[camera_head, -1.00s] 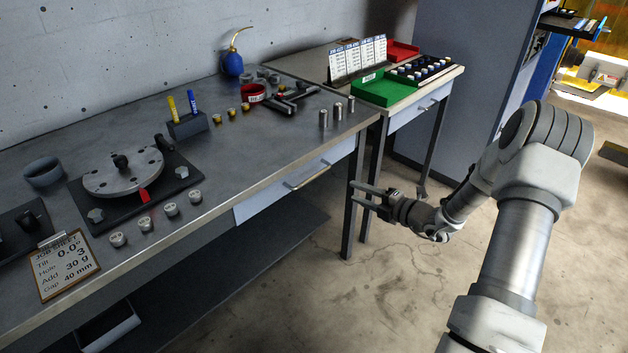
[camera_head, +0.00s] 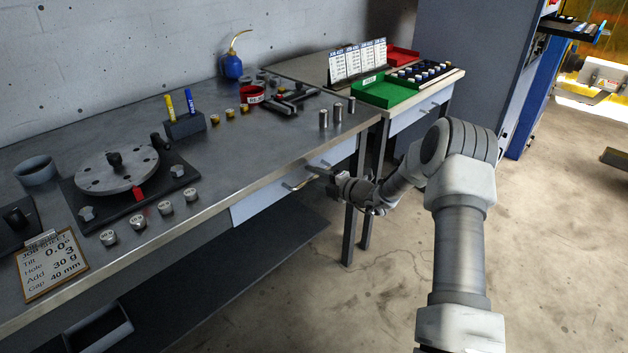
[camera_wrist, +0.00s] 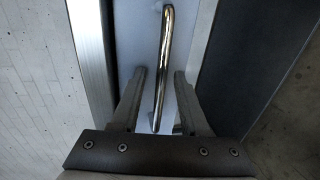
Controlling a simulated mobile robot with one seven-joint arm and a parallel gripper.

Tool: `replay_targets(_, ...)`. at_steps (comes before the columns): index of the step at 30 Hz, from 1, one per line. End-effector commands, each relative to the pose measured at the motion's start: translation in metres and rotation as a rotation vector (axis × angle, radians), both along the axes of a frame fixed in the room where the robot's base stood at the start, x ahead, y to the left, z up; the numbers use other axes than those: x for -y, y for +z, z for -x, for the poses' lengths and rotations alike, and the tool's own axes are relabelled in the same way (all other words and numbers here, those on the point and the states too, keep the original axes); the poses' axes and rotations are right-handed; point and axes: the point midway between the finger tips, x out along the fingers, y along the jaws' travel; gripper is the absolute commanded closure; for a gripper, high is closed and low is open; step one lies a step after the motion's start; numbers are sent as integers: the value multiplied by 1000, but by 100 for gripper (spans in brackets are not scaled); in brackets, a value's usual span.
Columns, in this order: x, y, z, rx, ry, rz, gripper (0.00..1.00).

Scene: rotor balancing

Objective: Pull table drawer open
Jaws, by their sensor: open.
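The table drawer (camera_head: 270,208) is a pale front panel under the long metal workbench, and it looks shut. My gripper (camera_head: 318,177) is at the handle in the head view. In the wrist view my gripper (camera_wrist: 160,85) is open, with a gap visible on each side of the bar. Whether the fingertips touch the panel I cannot tell.
The workbench (camera_head: 225,160) holds a round rotor plate (camera_head: 118,172), several weights and a job sheet (camera_head: 50,265) on top. A smaller table (camera_head: 425,110) with a drawer stands right of it. The floor (camera_head: 360,310) in front is clear.

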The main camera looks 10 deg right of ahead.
Motion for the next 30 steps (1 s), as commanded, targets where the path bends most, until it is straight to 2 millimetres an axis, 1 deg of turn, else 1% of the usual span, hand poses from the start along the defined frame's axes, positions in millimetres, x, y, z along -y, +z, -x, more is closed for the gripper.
replay_targets(8, -1, -1, -2, -1, 0, 0, 55)
replay_targets(9, -1, -1, -2, -1, 0, 0, 57)
replay_targets(11, -1, -1, -2, -1, 0, 0, 68)
replay_targets(12, -1, -1, -2, -1, 0, 0, 75)
replay_targets(16, -1, -1, -2, -1, 0, 0, 98)
replay_targets(17, -1, -1, -2, -1, 0, 0, 100)
replay_targets(30, -1, 0, -2, 0, 0, 0, 100)
